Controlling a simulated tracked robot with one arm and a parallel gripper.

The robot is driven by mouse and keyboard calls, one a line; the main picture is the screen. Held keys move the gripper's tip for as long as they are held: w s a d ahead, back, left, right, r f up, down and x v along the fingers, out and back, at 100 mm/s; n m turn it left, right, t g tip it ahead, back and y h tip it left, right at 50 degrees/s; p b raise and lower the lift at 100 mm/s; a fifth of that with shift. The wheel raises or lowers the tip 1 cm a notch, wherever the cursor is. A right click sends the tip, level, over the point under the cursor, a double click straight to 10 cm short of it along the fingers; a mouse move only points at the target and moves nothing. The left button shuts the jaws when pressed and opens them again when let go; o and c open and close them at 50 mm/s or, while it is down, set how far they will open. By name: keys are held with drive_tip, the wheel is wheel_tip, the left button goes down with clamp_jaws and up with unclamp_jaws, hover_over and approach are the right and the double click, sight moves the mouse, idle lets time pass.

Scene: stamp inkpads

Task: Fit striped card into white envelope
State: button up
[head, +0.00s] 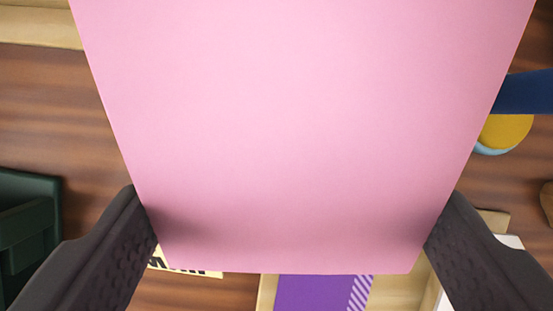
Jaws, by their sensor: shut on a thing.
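My gripper (292,228) is shut on a flat pink card-like piece (300,110), with one dark finger at each side edge. The pink piece is plain and fills most of the head view, hiding much of the table. A purple card with white diagonal stripes (318,292) shows in part at the bottom, below the pink piece's lower edge. A white flat piece (511,242) peeks out at the lower right, mostly behind my right finger. I cannot tell whether it is the white envelope.
A pale wooden tray (402,292) lies around the purple card. A dark green container (30,225) stands at the left. A pale wooden edge (40,28) is at the top left. A blue bar (528,92) and a yellow round thing (505,130) are at the right. A printed yellow label (200,271) lies below.

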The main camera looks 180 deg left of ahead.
sight(278, 198)
drive_tip(key=shift+f+b, duration=0.6)
drive_tip(key=shift+f, duration=3.3)
drive_tip(key=shift+f, duration=0.2)
drive_tip(key=o, duration=1)
drive_tip(key=shift+c, duration=0.2)
drive_tip(key=shift+r, duration=0.1)
drive_tip(key=shift+r, duration=0.3)
drive_tip(key=p+v, duration=0.2)
drive_tip(key=v, duration=1.1)
drive_tip(key=shift+s+d, duration=0.15)
drive_tip(key=shift+d, duration=0.1)
